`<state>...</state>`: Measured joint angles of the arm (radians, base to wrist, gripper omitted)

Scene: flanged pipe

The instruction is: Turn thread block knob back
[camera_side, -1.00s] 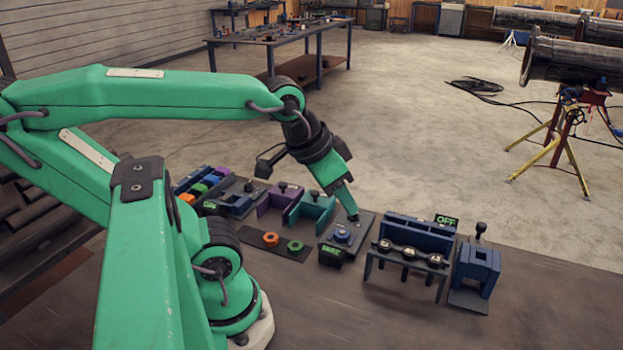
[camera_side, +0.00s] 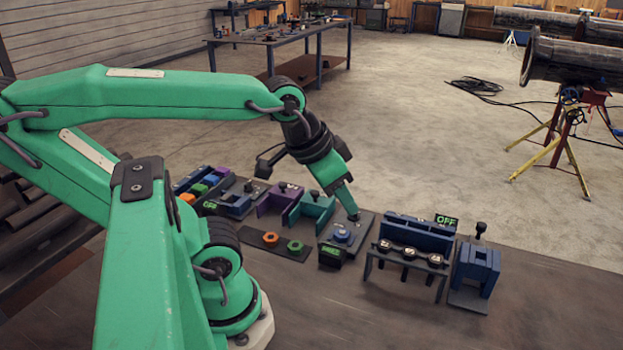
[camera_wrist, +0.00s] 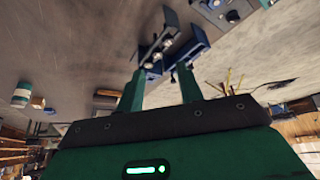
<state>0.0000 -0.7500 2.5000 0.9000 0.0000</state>
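A round blue piece (camera_side: 342,236) sits on a dark base plate (camera_side: 325,233) right of the teal bracket; I take this for the thread block. A small dark knob-like part (camera_side: 354,218) shows at its back edge. My gripper (camera_side: 352,212) points down at this part from above and behind the blue piece. I cannot tell whether they touch. In the wrist view, the two green fingers of my gripper (camera_wrist: 160,78) stand apart with a gap between them. No held object shows there. The knob is not clearly visible in the wrist view.
A lit green sign (camera_side: 331,251) stands at the front of the plate. A blue fixture with several dark round parts (camera_side: 410,252) stands close on the right, and a blue block (camera_side: 477,266) beyond it. Teal (camera_side: 312,208) and purple (camera_side: 275,199) brackets stand on the left.

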